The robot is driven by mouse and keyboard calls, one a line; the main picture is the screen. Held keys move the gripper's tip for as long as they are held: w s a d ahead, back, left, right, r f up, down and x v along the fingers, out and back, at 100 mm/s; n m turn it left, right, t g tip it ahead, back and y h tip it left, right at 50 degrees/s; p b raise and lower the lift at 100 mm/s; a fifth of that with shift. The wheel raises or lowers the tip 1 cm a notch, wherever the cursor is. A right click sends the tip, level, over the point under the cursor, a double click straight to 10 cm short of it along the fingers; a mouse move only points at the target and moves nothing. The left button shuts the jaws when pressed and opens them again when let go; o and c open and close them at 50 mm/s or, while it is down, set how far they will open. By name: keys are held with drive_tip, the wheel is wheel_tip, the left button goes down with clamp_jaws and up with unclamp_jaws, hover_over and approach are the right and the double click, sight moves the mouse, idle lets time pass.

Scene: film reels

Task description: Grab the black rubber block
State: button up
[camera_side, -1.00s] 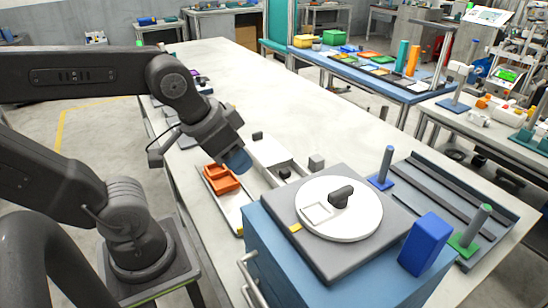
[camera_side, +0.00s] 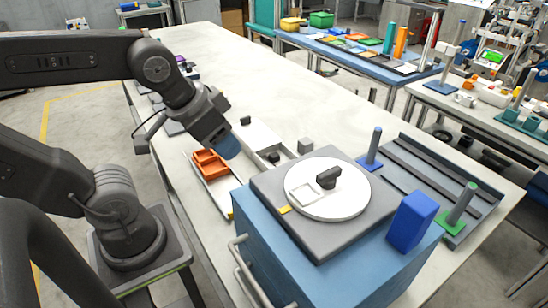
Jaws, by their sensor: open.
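A small black block (camera_side: 245,120) stands at the far end of a white tray (camera_side: 262,136). Another small dark block (camera_side: 273,157) sits at that tray's near end. I cannot tell from this view which of them is rubber. A black knob-like piece (camera_side: 327,178) lies on the round white disc (camera_side: 345,196). My gripper (camera_side: 229,147) points down, with a blue end, above the table to the left of the white tray. It is open, and I see nothing in it. Its fingertips are small and hard to make out.
An orange bin (camera_side: 210,163) in a light tray lies below and left of my gripper. A grey cube (camera_side: 305,146) stands near the disc's blue cabinet (camera_side: 290,258). A blue block (camera_side: 412,221) and upright blue (camera_side: 375,145) and green (camera_side: 462,203) posts stand at right.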

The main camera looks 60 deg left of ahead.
drive_tip(key=shift+o, duration=1.2)
drive_tip(key=n+g+y, duration=0.5)
drive_tip(key=n+g, duration=0.1)
drive_tip(key=n, duration=1.2)
hover_over(274, 155)
drive_tip(key=d, duration=0.3)
drive_tip(key=f, duration=2)
drive_tip(key=shift+a+f, duration=0.2)
drive_tip(key=shift+f, duration=0.2)
drive_tip(key=shift+h, duration=0.3)
drive_tip(key=shift+x, duration=2.85)
drive_tip(key=shift+w+a+r, duration=0.15)
drive_tip(key=shift+w, duration=0.05)
drive_tip(key=shift+c, duration=0.3)
